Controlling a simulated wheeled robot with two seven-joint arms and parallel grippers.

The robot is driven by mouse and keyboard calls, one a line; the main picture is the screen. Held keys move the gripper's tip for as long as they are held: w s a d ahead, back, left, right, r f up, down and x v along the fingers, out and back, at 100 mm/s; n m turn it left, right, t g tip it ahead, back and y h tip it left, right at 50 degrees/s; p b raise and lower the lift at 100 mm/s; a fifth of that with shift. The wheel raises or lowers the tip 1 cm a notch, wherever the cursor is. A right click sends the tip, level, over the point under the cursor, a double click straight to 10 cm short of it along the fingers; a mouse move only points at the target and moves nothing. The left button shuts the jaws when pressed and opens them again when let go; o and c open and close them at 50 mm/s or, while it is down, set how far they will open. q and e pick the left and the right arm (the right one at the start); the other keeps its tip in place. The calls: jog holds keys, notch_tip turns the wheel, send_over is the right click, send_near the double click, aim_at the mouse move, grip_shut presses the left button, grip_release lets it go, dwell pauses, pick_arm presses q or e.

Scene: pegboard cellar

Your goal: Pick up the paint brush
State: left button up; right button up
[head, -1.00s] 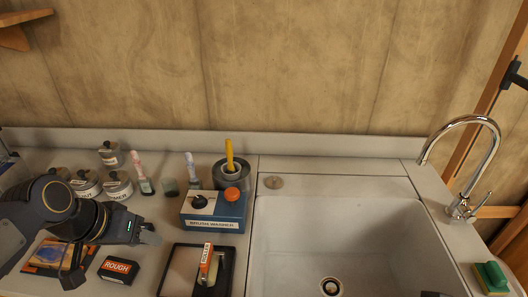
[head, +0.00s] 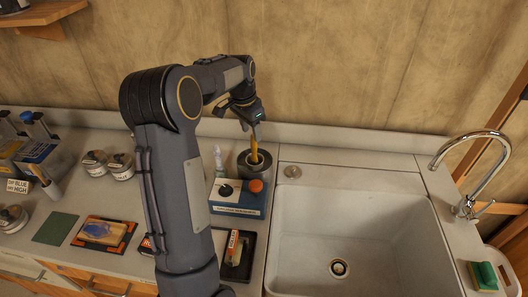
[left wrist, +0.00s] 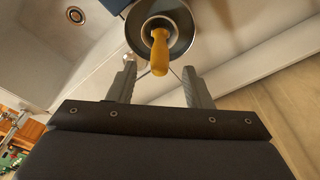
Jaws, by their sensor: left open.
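The paint brush (head: 254,142) stands with its yellow handle up in the round grey pot of the brush washer (head: 236,197), left of the sink. It also shows in the left wrist view, where the yellow handle (left wrist: 159,54) points toward the camera out of the pot (left wrist: 178,20). My left gripper (head: 254,122) is above the pot, close to the top of the handle. In the left wrist view its two fingers (left wrist: 158,84) are apart, one on each side of the handle's end. The bristles are hidden in the pot. My right gripper is not in view.
The white sink (head: 350,215) with its chrome tap (head: 470,170) lies to the right. Labelled tins (head: 120,165) stand to the left. The wall rises close behind the pot.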

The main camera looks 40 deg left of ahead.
aim_at(255, 144)
pick_arm(q)
jog(key=f, duration=0.3)
jog(key=w+f, duration=0.1)
jog(key=f, duration=0.2)
jog(key=shift+w+d+f, duration=0.15)
jog(key=shift+f, duration=0.25)
grip_shut()
